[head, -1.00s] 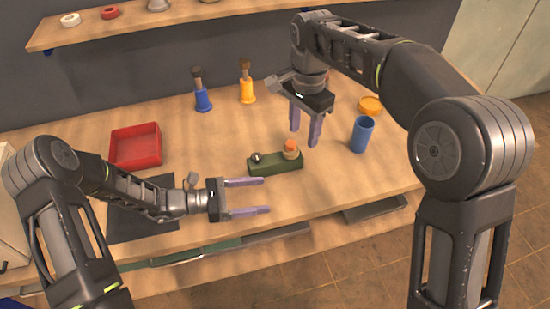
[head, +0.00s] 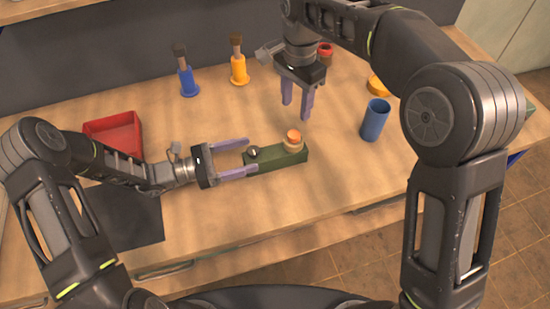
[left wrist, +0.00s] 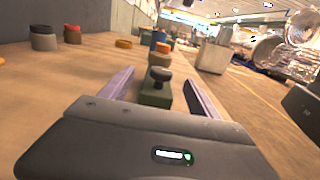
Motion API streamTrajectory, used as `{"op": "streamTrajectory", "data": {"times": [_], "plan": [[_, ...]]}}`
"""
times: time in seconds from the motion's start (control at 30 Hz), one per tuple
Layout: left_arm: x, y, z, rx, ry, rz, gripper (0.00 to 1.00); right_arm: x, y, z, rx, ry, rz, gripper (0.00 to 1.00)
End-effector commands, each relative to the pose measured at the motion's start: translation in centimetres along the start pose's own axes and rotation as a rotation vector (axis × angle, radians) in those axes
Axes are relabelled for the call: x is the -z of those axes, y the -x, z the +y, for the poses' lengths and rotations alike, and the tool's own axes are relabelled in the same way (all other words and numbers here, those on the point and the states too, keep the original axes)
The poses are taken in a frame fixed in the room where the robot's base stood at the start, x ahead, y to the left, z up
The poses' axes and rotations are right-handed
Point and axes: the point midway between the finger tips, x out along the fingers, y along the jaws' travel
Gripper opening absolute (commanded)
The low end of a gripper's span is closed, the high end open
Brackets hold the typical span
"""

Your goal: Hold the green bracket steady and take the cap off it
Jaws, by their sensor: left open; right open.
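The green bracket (head: 278,158) lies on the table in the head view, with a dark round knob (head: 253,152) on its left end and a tan cap with an orange top (head: 293,138) on its right end. My left gripper (head: 247,157) is open, its fingers pointing at the bracket's left end, one on either side of it. In the left wrist view the bracket (left wrist: 156,98) sits between the two open fingers, with the dark knob (left wrist: 160,74) nearest. Contact cannot be told. My right gripper (head: 295,108) is open and empty, pointing down above the table behind the cap.
A blue cup (head: 375,120) stands right of the bracket, with a yellow ring-like item (head: 378,86) behind it. A red tray (head: 113,133) and dark mat (head: 125,222) are at left. Blue (head: 188,82) and yellow (head: 238,70) brush-like items stand at the back.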

Motion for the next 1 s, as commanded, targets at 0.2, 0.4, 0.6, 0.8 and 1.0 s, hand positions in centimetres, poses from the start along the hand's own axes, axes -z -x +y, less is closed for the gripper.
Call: {"op": "streamTrajectory", "data": {"times": [0.2,0.4,0.6,0.8,1.0], "plan": [[2.2,0.0,0.0,0.000,0.000,0.000,0.71,0.0,-2.2,0.0,0.000,0.000,0.000,0.47],[2.1,0.0,0.0,0.000,0.000,0.000,0.71,0.0,-2.1,0.0,0.000,0.000,0.000,0.47],[2.1,-0.1,0.0,0.001,0.000,0.000,0.71,0.0,-2.1,0.0,0.000,0.000,0.000,0.47],[2.1,-1.6,-0.1,0.003,-0.001,-0.001,0.71,0.0,-2.1,0.0,0.000,0.000,0.000,0.47],[2.1,-4.5,-0.1,0.003,0.000,0.000,0.71,0.0,-2.1,0.0,0.000,0.000,0.000,0.47]]}}
